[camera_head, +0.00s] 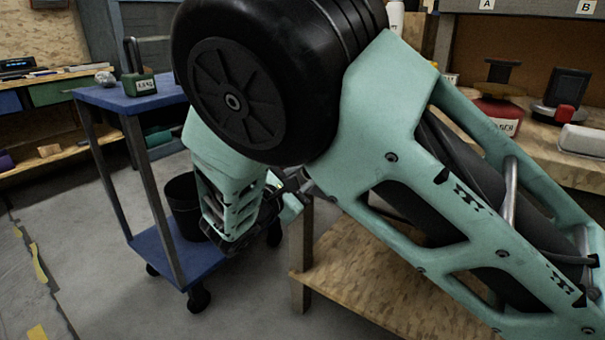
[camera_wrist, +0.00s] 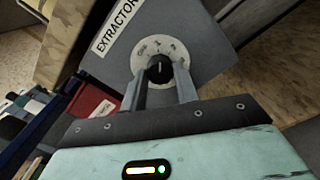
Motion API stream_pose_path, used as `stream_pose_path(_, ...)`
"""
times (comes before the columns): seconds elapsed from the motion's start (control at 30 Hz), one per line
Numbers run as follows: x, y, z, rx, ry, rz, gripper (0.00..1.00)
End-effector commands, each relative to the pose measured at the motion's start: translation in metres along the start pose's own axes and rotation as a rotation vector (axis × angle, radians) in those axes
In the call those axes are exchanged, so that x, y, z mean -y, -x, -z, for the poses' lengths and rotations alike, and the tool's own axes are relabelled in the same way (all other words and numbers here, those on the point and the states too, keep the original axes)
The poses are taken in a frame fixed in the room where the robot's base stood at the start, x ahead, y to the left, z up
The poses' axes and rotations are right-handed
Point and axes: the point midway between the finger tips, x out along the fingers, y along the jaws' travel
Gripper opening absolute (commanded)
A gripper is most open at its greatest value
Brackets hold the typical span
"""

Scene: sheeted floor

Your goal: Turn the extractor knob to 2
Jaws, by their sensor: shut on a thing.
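The extractor box is a grey panel (camera_wrist: 200,30) with a white "EXTRACTOR" label (camera_wrist: 115,27), in the wrist view. A pale round dial (camera_wrist: 146,49) with markings is on its face; the markings are too small to read surely. A black knob (camera_wrist: 160,69) with a light pointer line sits at the dial's centre. My gripper (camera_wrist: 160,80) has its two grey fingers on either side of the knob and is shut on it. The pointer line points roughly up in this view. In the head view my arm hides the knob and panel.
A blue cart (camera_head: 130,98) with a green padlock-like item (camera_head: 138,84) and a dark bin (camera_head: 186,205) stands left of my arm. A wooden workbench (camera_head: 535,140) with a red container (camera_head: 497,112) is at right. Grey floor (camera_head: 90,245) is open at lower left.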

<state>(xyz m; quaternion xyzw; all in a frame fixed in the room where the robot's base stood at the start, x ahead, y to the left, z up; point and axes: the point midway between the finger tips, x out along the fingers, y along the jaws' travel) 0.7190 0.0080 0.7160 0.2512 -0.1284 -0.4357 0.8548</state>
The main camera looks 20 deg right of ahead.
Motion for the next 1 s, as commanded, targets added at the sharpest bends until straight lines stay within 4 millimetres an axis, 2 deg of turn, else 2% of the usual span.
stream_pose_path(0.5,0.0014,0.0019,0.0018,-0.003,-0.432,0.001,0.07)
stream_pose_path(0.73,0.0014,0.0015,0.0018,-0.003,-0.543,0.001,0.07)
stream_pose_path(1.0,0.0014,0.0018,0.0019,-0.004,-0.595,0.001,0.07)
